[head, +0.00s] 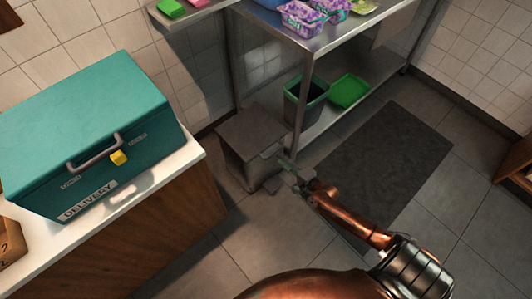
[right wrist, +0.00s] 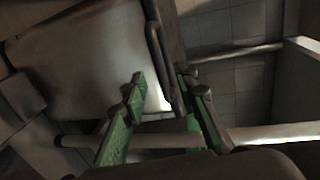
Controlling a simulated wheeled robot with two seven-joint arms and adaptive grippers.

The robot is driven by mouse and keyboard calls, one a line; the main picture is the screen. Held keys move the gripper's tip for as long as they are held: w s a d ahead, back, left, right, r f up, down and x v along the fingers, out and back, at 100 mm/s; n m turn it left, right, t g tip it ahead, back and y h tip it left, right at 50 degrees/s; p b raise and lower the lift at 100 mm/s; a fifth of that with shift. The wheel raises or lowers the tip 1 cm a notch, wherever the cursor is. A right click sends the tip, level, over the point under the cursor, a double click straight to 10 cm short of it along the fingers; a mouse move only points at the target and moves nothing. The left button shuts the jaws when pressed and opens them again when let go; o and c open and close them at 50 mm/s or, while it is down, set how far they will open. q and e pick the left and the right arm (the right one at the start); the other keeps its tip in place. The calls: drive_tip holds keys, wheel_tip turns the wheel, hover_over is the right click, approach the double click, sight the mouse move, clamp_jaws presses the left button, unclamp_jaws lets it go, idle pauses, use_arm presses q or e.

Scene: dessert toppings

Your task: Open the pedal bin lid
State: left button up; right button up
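The pedal bin (head: 248,162) is a grey-brown box on the floor beside the metal shelf. Its flat lid (head: 250,131) looks closed, and a small pedal (head: 272,185) shows low at its front. The bin's body (right wrist: 85,60) fills the left of that view. I cannot tell whether the fingers touch it. My left gripper is out of view.
The metal shelf (head: 304,105) stands close right of the bin, with a green bin (head: 293,106) and green tray (head: 349,90) on its lower level. A counter (head: 190,160) with a teal delivery box (head: 90,125) is at left. A dark mat (head: 390,160) lies right.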

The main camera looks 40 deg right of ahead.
sight(274, 152)
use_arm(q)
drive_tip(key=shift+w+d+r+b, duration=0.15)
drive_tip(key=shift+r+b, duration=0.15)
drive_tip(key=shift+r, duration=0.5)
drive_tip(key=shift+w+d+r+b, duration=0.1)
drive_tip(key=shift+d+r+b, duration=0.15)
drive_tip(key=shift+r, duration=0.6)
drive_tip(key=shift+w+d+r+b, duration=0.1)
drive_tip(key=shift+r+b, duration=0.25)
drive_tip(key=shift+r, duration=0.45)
use_arm(e)
drive_tip(key=shift+x, duration=3.35)
drive_tip(key=shift+c, duration=0.2)
clamp_jaws()
